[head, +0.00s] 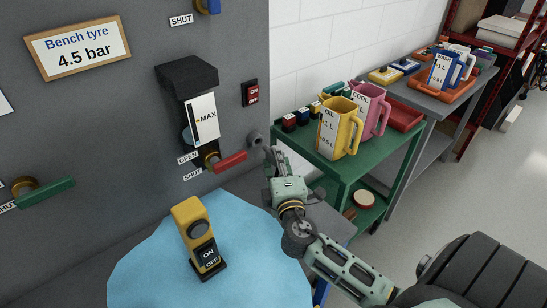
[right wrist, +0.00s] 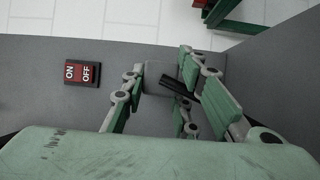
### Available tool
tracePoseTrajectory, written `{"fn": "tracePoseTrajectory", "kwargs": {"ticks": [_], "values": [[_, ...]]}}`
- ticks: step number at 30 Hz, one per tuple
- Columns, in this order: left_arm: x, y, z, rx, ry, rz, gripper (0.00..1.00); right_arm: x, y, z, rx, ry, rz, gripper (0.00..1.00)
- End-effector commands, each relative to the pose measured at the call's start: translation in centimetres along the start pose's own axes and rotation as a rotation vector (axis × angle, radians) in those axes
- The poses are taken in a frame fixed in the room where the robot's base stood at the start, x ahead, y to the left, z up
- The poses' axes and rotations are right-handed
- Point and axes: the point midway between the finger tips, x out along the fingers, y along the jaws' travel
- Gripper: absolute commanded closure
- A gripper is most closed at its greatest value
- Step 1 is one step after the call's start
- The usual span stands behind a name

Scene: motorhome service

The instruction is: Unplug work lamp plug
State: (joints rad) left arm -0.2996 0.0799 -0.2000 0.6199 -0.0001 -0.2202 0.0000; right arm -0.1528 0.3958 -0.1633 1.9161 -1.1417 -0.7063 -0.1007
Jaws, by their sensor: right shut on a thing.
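My right gripper (head: 268,156) is at the right end of the grey panel, by a round grey socket (head: 254,139). In the right wrist view my gripper's fingers (right wrist: 162,88) stand on either side of a dark plug (right wrist: 180,87) in front of a grey block, and the gripper is shut on the plug. The fingers hide most of the plug in the head view. I cannot tell whether it is seated in the socket. A yellow work lamp (head: 193,226) with an ON/OFF switch stands on the blue cloth. My left gripper is not in view.
A red-handled valve (head: 228,162) sits below the MAX gauge (head: 203,119). A green cart (head: 345,165) with yellow and pink jugs stands close to the right.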

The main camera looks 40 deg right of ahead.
Motion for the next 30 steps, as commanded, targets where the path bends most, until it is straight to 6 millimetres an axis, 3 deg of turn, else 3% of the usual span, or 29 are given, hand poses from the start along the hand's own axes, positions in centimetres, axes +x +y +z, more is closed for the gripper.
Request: {"fn": "tracePoseTrajectory", "kwargs": {"ticks": [15,19,23,30], "values": [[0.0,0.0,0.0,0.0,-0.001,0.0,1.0,-0.1,0.0,0.0,0.0,0.001,0.001,1.0],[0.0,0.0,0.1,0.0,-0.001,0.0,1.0,-1.4,-0.1,-0.7,0.0,0.027,-0.002,1.0],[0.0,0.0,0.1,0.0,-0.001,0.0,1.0,-5.2,-0.2,-2.5,0.002,0.101,-0.007,1.0],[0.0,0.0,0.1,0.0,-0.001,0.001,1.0,-15.7,1.0,-6.7,0.012,0.292,-0.013,1.0]]}}
